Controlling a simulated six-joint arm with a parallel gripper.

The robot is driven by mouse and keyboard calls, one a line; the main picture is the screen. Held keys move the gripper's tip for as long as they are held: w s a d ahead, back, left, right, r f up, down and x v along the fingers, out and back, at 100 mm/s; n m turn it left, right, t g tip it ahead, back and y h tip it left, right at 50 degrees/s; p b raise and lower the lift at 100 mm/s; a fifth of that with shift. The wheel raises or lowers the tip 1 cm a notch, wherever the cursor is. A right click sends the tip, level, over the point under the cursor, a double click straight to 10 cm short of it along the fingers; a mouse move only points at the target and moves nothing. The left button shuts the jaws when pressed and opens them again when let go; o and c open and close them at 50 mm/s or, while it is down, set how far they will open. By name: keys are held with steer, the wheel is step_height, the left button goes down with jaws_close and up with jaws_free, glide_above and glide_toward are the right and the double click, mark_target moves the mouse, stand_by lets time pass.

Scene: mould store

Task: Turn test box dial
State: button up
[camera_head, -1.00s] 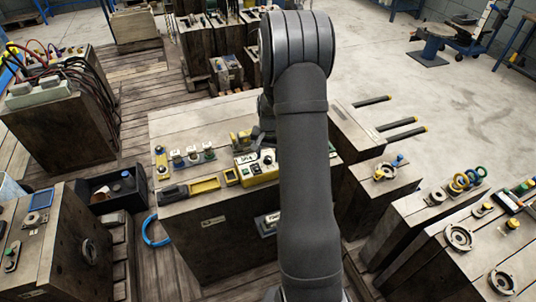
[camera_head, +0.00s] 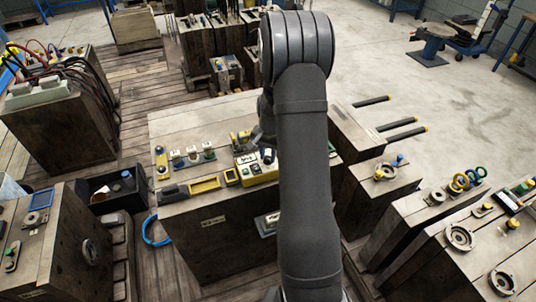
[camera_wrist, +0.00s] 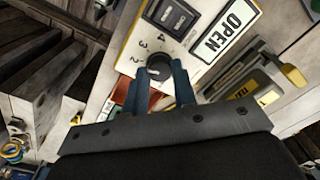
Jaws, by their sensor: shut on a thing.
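The test box is a yellow-edged panel (camera_head: 258,177) on top of a large wooden-looking block in the head view, partly hidden by my arm. In the wrist view its light face (camera_wrist: 203,50) carries a dark switch and an "OPEN" label. The black round dial (camera_wrist: 158,69) has numbers around it. My gripper (camera_wrist: 163,76) has its blue-grey fingers on either side of the dial and is shut on it. The dial's lower part is hidden by the fingers. In the head view my gripper (camera_head: 264,142) is small and partly behind my arm.
On the same block top are yellow trays (camera_head: 204,185) and several small labelled pieces (camera_head: 192,154). Other blocks with rings and knobs (camera_head: 460,237) stand at the right. Open concrete floor (camera_head: 440,110) lies behind them.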

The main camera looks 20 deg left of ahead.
steer(key=o, duration=1)
step_height(320, 180, up, 17)
steer(key=shift+d+r, duration=0.2)
steer(key=shift+d, duration=0.05)
steer(key=f, duration=1.7)
steer(key=shift+a+f, duration=0.2)
steer(key=shift+a, duration=0.05)
